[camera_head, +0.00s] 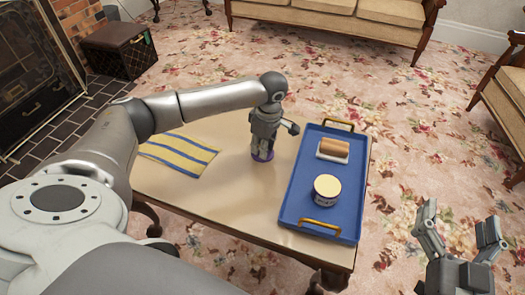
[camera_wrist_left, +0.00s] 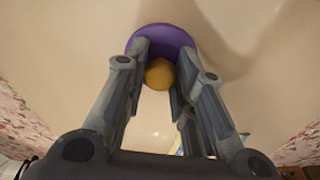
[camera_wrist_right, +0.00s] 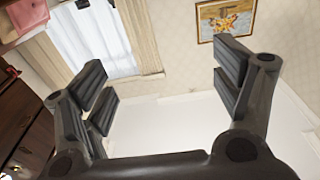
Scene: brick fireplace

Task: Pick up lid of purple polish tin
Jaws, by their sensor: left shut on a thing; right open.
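The purple polish tin (camera_head: 263,156) shows as a purple rim under my left gripper, on the table left of the blue tray. In the left wrist view its purple round top (camera_wrist_left: 161,36) lies at the fingertips, with a yellow-brown round knob-like part (camera_wrist_left: 159,74) between the fingers. My left gripper (camera_wrist_left: 162,58) points down and is shut on this part, which looks like the lid. The fingers hide most of the tin, so I cannot tell whether lid and tin are apart. My right gripper (camera_head: 462,238) is open and empty, right of the table.
The blue tray (camera_head: 292,205) with brass handles holds a cream-lidded tin (camera_head: 327,188) and a brush-like block (camera_head: 333,150). A yellow-and-blue striped cloth (camera_head: 182,152) lies at the left of the table (camera_head: 232,200). A sofa (camera_head: 330,25) and armchair (camera_head: 505,85) stand beyond.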

